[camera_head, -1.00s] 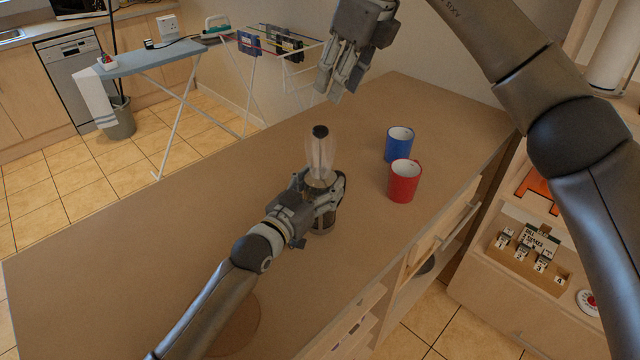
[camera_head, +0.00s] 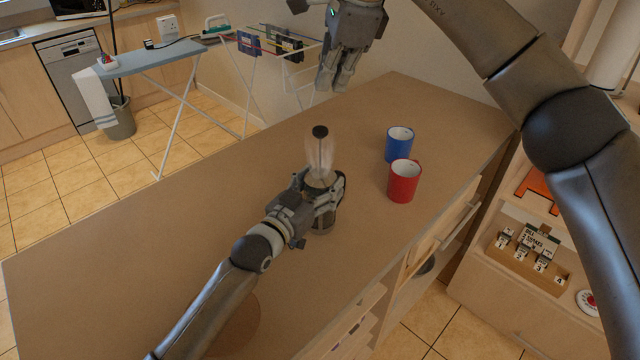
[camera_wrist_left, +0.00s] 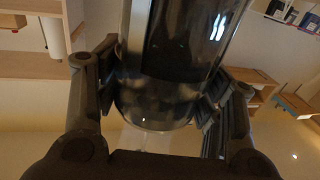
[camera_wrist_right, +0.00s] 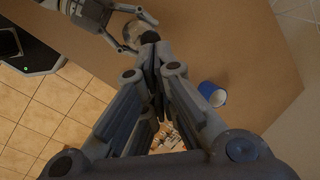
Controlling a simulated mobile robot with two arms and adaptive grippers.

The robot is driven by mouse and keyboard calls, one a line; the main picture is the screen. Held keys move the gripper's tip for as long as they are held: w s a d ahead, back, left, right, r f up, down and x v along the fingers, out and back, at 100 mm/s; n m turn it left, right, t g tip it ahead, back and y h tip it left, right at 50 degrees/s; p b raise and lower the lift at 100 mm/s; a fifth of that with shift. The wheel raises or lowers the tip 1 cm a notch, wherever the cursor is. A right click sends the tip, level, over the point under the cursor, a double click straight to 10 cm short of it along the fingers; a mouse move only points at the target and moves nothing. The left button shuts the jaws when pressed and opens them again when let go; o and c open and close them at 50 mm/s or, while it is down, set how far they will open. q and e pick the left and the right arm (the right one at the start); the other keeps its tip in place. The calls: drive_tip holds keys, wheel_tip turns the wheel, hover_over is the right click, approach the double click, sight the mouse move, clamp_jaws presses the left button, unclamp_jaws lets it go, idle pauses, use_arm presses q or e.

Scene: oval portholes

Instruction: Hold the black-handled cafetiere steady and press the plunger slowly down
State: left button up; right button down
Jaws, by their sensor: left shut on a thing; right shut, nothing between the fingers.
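The cafetiere (camera_head: 321,228) stands upright on the brown counter (camera_head: 130,250), its clear glass showing above my left gripper. Its dark plunger knob (camera_head: 320,132) stands high over the glass on a thin rod. My left gripper (camera_head: 322,192) is shut around the cafetiere's body; in the left wrist view the dark-filled glass (camera_wrist_left: 165,85) sits between its fingers. The handle is hard to make out. My right gripper (camera_head: 334,88) is shut and empty, above and beyond the knob, pointing down. In the right wrist view its fingertips (camera_wrist_right: 152,45) overlap the knob, apart from it in the head view.
A red mug (camera_head: 404,184) and a blue mug (camera_head: 399,145) stand right of the cafetiere. The counter to the left is clear. An ironing board (camera_head: 150,58) and a drying rack (camera_head: 275,45) stand beyond the counter. Shelves (camera_head: 530,250) are at the right.

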sight(321, 129)
drive_tip(key=shift+w+a+f+n+t+h, duration=0.25)
drive_tip(key=shift+f+n, duration=0.85)
drive_tip(key=shift+n, duration=2.05)
drive_tip(key=shift+w+a+f+n+t+h, duration=0.3)
drive_tip(key=shift+f+n, duration=0.75)
drive_tip(key=shift+n, duration=2.05)
drive_tip(key=shift+w+a+f+n+t+h, duration=0.3)
drive_tip(key=shift+f+n, duration=0.8)
drive_tip(key=shift+n, duration=2.05)
drive_tip(key=shift+s+a, duration=0.1)
drive_tip(key=shift+s, duration=0.1)
